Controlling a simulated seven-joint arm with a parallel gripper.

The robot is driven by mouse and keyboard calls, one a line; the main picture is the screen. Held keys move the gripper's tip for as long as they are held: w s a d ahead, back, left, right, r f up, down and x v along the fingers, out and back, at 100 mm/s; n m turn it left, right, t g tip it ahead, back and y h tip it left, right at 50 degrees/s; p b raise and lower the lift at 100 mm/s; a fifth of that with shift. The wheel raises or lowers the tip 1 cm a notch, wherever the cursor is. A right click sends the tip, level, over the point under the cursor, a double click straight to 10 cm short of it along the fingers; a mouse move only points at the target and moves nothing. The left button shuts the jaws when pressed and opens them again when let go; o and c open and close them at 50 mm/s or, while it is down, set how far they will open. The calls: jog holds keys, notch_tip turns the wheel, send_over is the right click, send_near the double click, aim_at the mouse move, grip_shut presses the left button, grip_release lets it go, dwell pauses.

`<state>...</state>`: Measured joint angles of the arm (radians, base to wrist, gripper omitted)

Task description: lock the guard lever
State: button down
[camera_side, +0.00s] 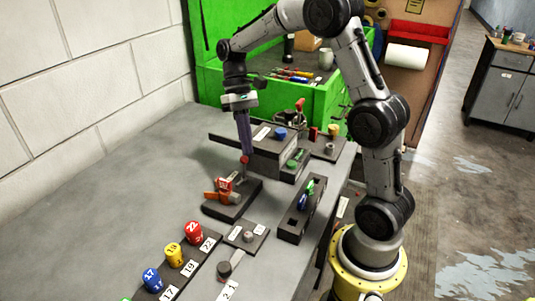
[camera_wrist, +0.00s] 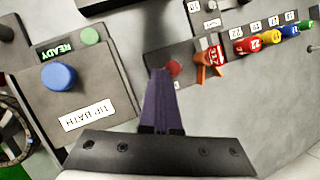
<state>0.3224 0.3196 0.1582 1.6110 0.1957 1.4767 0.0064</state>
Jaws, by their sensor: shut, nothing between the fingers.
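A dark base block (camera_side: 232,200) on the bench carries an upright lever with a red ball knob (camera_side: 244,160). An orange bracket-like piece (camera_side: 218,196) and a red piece with a white label (camera_side: 224,184) sit on the same base. The red knob (camera_wrist: 173,68) and orange piece (camera_wrist: 207,66) also show in the wrist view. My gripper (camera_side: 246,151) points down with its purple fingers together, holding nothing. Its tips (camera_wrist: 160,72) are right beside the knob; I cannot tell whether they touch. Which part is the guard lever is not labelled legibly.
A raised grey box with a blue button (camera_side: 280,133) stands behind the lever base. A slotted dark holder (camera_side: 300,210) is to its right. The bench left of the base is clear.

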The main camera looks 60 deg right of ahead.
jog(key=shift+w+f+g, duration=0.1)
jog(key=shift+w+f, duration=0.15)
jog(key=shift+w, duration=0.35)
jog(key=shift+w+f+g, duration=0.1)
jog(key=shift+w+f, duration=0.1)
jog(key=shift+w, duration=0.45)
jog(key=shift+w+f+g, duration=0.1)
jog(key=shift+w+f, duration=0.15)
jog(key=shift+w, duration=0.35)
jog(key=shift+a+f, duration=0.1)
